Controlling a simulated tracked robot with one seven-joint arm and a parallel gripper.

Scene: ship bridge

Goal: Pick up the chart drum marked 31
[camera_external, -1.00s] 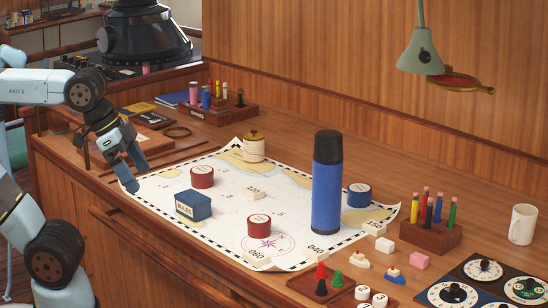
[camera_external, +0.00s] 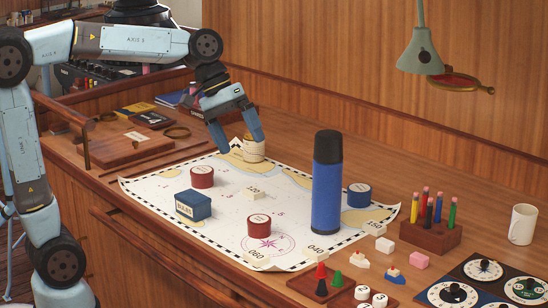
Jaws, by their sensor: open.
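Several short chart drums stand on the chart (camera_external: 215,232). One red drum (camera_external: 202,177) is at the left, and another red drum (camera_external: 259,226) is near the front middle. A blue drum (camera_external: 359,195) is to the right, behind a tall blue flask. A cream drum (camera_external: 254,152) with a brass-coloured top is at the back edge of the chart. The numbers on the labels are too small to read, so I cannot tell which is 31. My gripper (camera_external: 242,145) is open and empty, pointing down by the cream drum, its fingers partly covering the drum's top.
The tall blue flask (camera_external: 326,185) stands upright on the chart. A dark blue box (camera_external: 194,205) and small white number blocks lie there too. A pencil block (camera_external: 430,236), a mug (camera_external: 522,224) and dials (camera_external: 447,294) are at the right. A lamp (camera_external: 420,52) hangs above.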

